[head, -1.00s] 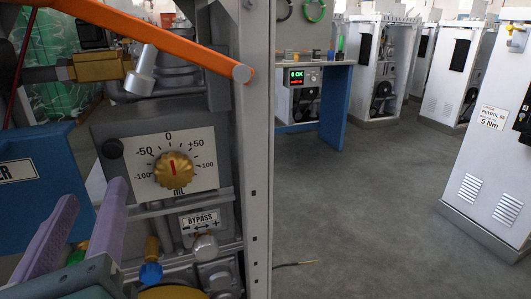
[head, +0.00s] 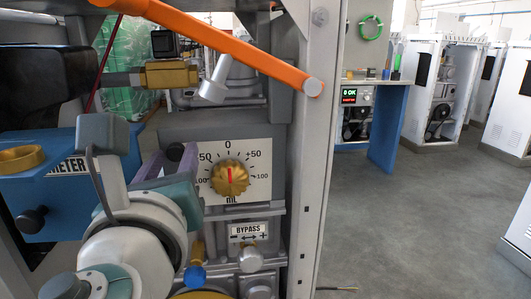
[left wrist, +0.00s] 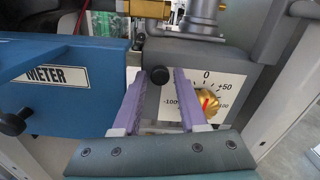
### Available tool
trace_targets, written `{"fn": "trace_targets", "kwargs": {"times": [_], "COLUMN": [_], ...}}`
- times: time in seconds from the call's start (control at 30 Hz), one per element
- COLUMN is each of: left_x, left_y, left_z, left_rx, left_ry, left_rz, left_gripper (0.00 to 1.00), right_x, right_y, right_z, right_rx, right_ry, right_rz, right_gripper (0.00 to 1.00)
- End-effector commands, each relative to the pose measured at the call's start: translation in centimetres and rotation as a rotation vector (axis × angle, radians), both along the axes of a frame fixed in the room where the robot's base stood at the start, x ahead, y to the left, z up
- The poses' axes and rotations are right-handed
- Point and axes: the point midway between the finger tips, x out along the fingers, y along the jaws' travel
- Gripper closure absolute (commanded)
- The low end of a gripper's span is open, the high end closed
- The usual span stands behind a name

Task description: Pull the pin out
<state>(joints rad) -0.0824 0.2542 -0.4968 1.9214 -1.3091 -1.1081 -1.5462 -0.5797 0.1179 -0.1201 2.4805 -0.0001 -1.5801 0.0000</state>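The black round pin head (head: 175,151) sticks out at the upper left of the grey dial housing, beside the white dial plate (head: 262,190) with its gold knob (head: 229,178). In the left wrist view the pin head (left wrist: 158,76) lies between the tips of my left gripper (left wrist: 160,78). The two purple fingers are apart, one on each side of it, and I see no clear contact. In the head view my left gripper (head: 170,162) is partly hidden behind its own wrist. My right gripper is not in view.
A blue meter box (head: 65,190) with another black knob (head: 32,220) stands to the left. An orange bar (head: 220,45) crosses above the dial, and a grey frame post (head: 318,150) stands to its right. A bypass lever (head: 250,257) is below. Open floor lies to the right.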

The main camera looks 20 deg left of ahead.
Motion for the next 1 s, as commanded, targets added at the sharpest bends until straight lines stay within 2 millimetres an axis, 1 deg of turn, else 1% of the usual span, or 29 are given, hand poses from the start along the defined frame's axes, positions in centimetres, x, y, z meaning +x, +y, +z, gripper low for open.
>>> {"fn": "trace_targets", "kwargs": {"times": [0.03,0.3,0.37,1.0], "left_x": [-0.02,-0.03,-0.03,-0.04], "left_y": [-0.01,-0.03,-0.02,-0.04], "left_z": [0.00,-0.01,-0.01,-0.01], "left_rx": [0.000,-0.001,-0.001,-0.001], "left_ry": [0.000,-0.001,-0.001,-0.001], "left_rz": [0.000,0.000,0.000,0.000], "left_gripper": [0.65,0.95,1.00,1.00], "right_x": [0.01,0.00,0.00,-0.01], "right_y": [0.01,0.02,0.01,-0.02], "right_z": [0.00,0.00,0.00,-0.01], "right_rx": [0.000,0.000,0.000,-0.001], "right_ry": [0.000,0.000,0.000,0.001], "right_rz": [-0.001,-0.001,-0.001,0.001], "right_gripper": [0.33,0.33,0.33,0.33]}}
